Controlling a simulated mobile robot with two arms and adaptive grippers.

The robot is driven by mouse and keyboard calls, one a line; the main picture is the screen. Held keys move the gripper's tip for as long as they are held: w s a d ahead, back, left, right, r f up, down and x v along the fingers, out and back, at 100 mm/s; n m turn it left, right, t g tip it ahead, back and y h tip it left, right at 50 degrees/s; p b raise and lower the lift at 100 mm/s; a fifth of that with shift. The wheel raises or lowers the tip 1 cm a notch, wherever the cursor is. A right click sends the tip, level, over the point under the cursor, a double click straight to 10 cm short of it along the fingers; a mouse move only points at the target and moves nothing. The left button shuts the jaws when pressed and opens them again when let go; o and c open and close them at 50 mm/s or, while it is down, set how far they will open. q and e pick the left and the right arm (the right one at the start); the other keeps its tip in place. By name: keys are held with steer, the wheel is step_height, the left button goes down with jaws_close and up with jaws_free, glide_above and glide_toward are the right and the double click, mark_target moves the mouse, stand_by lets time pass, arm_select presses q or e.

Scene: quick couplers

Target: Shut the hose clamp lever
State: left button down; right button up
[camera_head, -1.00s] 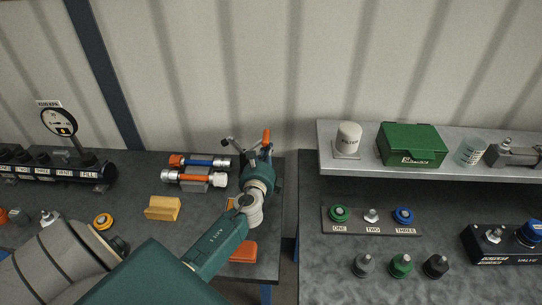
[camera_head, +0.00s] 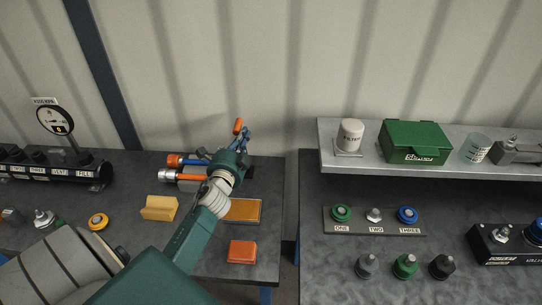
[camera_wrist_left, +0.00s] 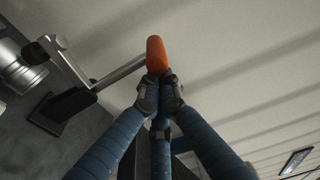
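The hose clamp lever has an orange grip (camera_wrist_left: 157,54) on a bare metal arm that runs to a dark clamp body (camera_wrist_left: 62,108) at the left of the left wrist view. The grip's tip also shows in the head view (camera_head: 238,126), above the back of the left table. My left gripper (camera_wrist_left: 160,92) has its blue fingers drawn together around the lower end of the grip, whose top sticks out beyond the dark fingertips. In the head view my gripper (camera_head: 243,140) partly hides the clamp and lever arm. My right gripper is not in view.
Hoses with an orange-and-silver end (camera_head: 166,174) and an orange collar (camera_head: 175,160) lie left of my gripper. A yellow block (camera_head: 159,208), an amber tray (camera_head: 243,211) and an orange block (camera_head: 241,251) lie on the left table. A shelf (camera_head: 330,165) stands at right.

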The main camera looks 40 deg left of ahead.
arm_select(q)
steer(key=shift+s+a+r+n, duration=0.2)
steer(key=shift+s+a+n, duration=0.15)
steer(key=shift+a+n, duration=0.3)
steer(key=shift+d, duration=0.1)
